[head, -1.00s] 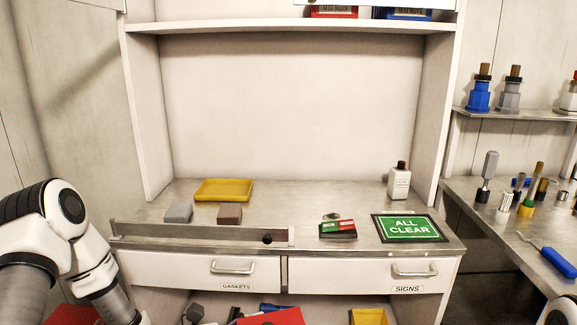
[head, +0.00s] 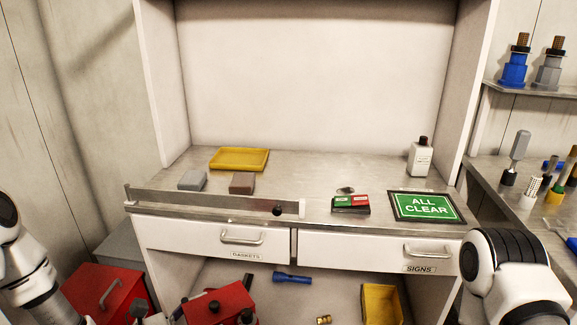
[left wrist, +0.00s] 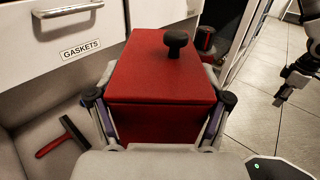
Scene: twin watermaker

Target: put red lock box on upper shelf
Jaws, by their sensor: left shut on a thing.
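The red lock box (head: 228,298) with a black knob is low in front of the cabinet, below the drawers, in the head view. It also fills the middle of the left wrist view (left wrist: 145,75). My left gripper (left wrist: 160,100) is shut on it, one finger on each side; the box looks roughly upright. The upper shelf is out of view above the head picture. My right arm shows at the right of the head view, its gripper cut off. A dark gripper-like part, probably my right gripper (left wrist: 287,93), shows at the left wrist view's right edge; its opening is unclear.
The worktop holds a yellow tray (head: 239,159), grey and brown blocks, a low metal rail (head: 215,204), a white bottle (head: 420,158) and a green sign (head: 424,206). Below are a blue torch (head: 292,278) and yellow bin (head: 382,304). A red case (head: 106,293) stands left.

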